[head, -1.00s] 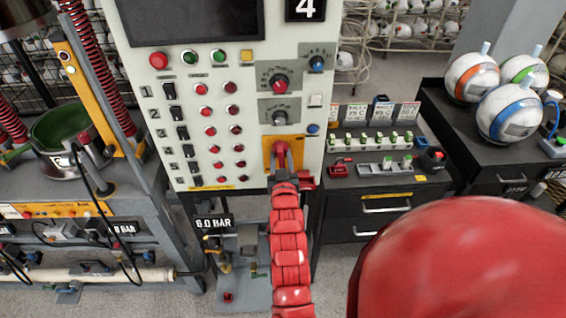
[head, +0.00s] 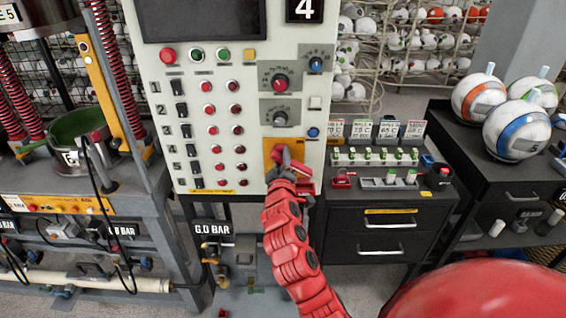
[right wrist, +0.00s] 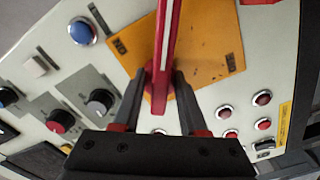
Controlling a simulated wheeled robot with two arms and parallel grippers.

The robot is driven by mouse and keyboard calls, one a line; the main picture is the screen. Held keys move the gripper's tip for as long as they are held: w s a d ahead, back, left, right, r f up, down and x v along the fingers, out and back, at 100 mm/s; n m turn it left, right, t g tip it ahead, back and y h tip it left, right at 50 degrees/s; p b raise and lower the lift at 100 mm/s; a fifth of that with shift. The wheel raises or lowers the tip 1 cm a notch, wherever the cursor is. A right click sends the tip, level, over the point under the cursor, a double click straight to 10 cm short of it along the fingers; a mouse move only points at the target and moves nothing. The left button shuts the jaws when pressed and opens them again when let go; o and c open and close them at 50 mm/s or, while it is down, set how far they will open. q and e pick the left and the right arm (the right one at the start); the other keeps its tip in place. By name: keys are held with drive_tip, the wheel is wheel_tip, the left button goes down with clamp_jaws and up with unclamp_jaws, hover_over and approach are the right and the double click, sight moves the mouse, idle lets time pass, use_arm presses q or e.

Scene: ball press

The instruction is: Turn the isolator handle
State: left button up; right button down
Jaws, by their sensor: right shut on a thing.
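The isolator handle (right wrist: 165,50) is a red lever with a pale stripe, on a yellow plate (right wrist: 209,52) at the lower right of the white control panel. In the head view the yellow plate (head: 271,150) is partly covered by my right gripper (head: 283,160) and red arm. In the right wrist view my right gripper (right wrist: 160,90) has its two dark fingers closed around the handle, one on each side. My left gripper is not in view.
The control panel (head: 157,110) carries buttons, switches and knobs close around the plate. A dark drawer cabinet (head: 375,222) with small switches stands to its right. Balls (head: 516,128) sit on another cabinet at the far right. A grey press frame (head: 150,215) stands at left.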

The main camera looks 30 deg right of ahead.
drive_tip(key=n, duration=0.3)
drive_tip(key=shift+r+n+p, duration=0.1)
drive_tip(key=shift+n+p, duration=0.2)
drive_tip(key=shift+p, duration=0.05)
drive_tip(key=shift+n+p, duration=0.35)
drive_tip(key=shift+n, duration=1.05)
drive_tip(key=c, duration=0.8)
unclamp_jaws()
drive_tip(key=shift+o, duration=0.2)
drive_tip(key=p+v, duration=0.3)
drive_tip(key=v, duration=1.4)
drive_tip(key=shift+s+p, duration=0.25)
drive_tip(key=shift+p, duration=0.15)
